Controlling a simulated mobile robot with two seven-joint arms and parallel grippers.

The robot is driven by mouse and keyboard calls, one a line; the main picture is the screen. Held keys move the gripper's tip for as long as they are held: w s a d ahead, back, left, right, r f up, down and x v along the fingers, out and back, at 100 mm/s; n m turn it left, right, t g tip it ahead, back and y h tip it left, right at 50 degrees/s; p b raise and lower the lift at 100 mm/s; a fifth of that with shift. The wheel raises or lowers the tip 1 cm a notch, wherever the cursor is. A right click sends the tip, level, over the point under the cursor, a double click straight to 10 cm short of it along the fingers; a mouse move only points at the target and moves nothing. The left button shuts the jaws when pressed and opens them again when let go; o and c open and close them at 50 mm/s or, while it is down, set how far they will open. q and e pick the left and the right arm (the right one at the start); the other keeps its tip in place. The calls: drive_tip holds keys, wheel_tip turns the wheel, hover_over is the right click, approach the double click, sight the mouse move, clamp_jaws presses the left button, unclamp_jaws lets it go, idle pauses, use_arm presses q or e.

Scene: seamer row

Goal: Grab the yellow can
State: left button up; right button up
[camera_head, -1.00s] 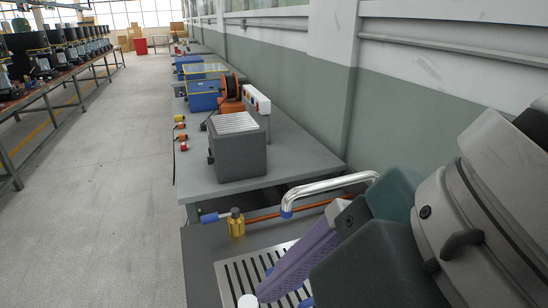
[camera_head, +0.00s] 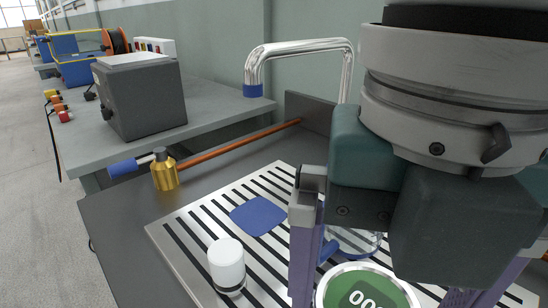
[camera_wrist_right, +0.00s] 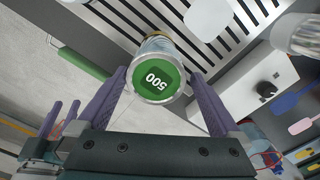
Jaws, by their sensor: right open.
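A can with a round green top marked 500 and a pale rim (camera_wrist_right: 158,78) stands upright in the right wrist view. Its side is mostly hidden and looks silvery, so I cannot confirm yellow. The green top also shows at the bottom of the head view (camera_head: 366,294). My right gripper (camera_wrist_right: 160,85) is open, with one purple finger on each side of the can and no clear grip on it. Purple fingers and a teal body, seemingly my left gripper (camera_wrist_right: 60,120), show small at the left edge of the wrist view.
A slotted metal plate (camera_head: 189,253) lies on the dark bench, with a white capped jar (camera_head: 227,267) and a blue pad (camera_head: 258,216). A brass-coloured bottle (camera_head: 164,170) stands by a copper pipe (camera_head: 237,143). A chrome bent tube (camera_head: 300,48) rises behind. A grey box (camera_head: 141,97) stands farther back.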

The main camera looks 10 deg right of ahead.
drive_tip(key=f+b, duration=0.1)
drive_tip(key=f, duration=0.7)
drive_tip(key=shift+a+b, duration=0.2)
drive_tip(key=shift+b, duration=0.2)
drive_tip(key=shift+w, duration=0.1)
drive_tip(key=c, duration=0.8)
drive_tip(key=shift+r, duration=0.1)
clamp_jaws()
